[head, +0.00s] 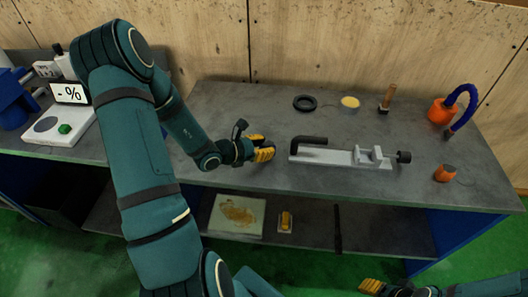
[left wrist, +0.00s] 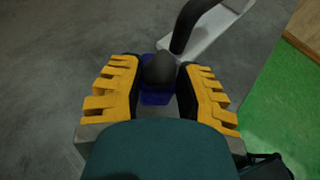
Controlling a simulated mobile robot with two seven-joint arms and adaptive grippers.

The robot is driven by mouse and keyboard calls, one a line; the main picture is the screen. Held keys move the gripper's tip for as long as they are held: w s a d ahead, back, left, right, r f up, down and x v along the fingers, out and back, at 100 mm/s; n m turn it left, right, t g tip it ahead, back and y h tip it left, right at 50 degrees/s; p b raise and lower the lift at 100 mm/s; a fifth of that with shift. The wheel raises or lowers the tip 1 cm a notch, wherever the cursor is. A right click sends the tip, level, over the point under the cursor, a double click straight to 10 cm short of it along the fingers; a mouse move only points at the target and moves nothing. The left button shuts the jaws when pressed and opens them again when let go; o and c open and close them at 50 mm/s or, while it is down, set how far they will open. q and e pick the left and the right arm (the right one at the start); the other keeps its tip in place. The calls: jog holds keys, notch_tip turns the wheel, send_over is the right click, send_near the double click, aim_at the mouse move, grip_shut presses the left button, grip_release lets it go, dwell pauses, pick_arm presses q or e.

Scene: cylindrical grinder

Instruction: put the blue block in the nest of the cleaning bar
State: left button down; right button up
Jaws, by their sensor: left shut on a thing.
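My left gripper (head: 263,150) is over the grey bench, left of a white bar fixture (head: 335,158). In the left wrist view its yellow fingers (left wrist: 160,92) are shut on the blue block (left wrist: 155,97). A dark rounded piece (left wrist: 160,70) covers part of the block. In the head view the gripper hides the block. The fixture has a black bent handle, white upright pieces and a dark knob at its right end. Its near end also shows in the left wrist view (left wrist: 215,32), ahead of the block and apart from it. I cannot make out the nest. My right gripper (head: 374,287) is low at the bottom edge.
A black ring (head: 305,103), a yellow disc (head: 350,102) and a wooden-handled tool (head: 387,98) stand behind the fixture. An orange piece with a blue hose (head: 440,110) and an orange cup (head: 445,173) are at the right. A scale (head: 60,128) is left. The bench front edge is near.

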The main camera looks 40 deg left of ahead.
pick_arm(q)
notch_tip(320, 180, down, 2)
jog(key=shift+f, duration=0.1)
jog(key=shift+f+b, duration=0.1)
jog(key=shift+b, duration=0.2)
jog(key=c, duration=0.7)
grip_release()
jog(key=shift+r, duration=0.3)
jog(key=p+v, duration=0.2)
jog(key=v, duration=1)
